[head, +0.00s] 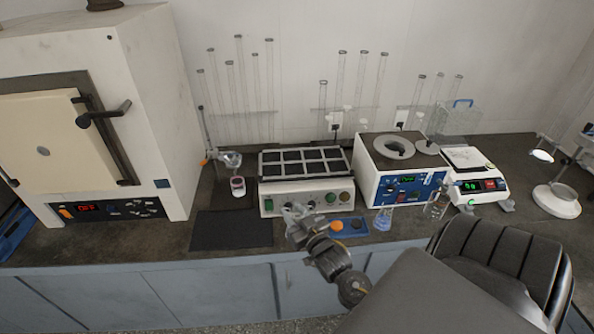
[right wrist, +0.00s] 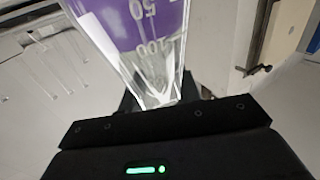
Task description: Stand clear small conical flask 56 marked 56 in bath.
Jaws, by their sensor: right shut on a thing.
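My right gripper (head: 301,214) is in front of the grey multi-slot unit, over the bench's front edge. In the right wrist view it (right wrist: 162,104) is shut on a clear glass vessel (right wrist: 140,35) with a purple band and white marks such as 50 and 100. No number 56 is legible on it. In the head view the held vessel is hard to make out. The bath (head: 410,187), a white box with a blue front panel and a round ringed opening on top, stands right of the gripper. My left gripper is not in view.
Small glass vessels (head: 383,219) and (head: 437,206) stand before and right of the bath. The slotted unit (head: 268,204) is left of it, a balance (head: 482,190) right. A blue tray (head: 349,227) lies near the front edge. Tall glass tubes (head: 341,80) stand behind.

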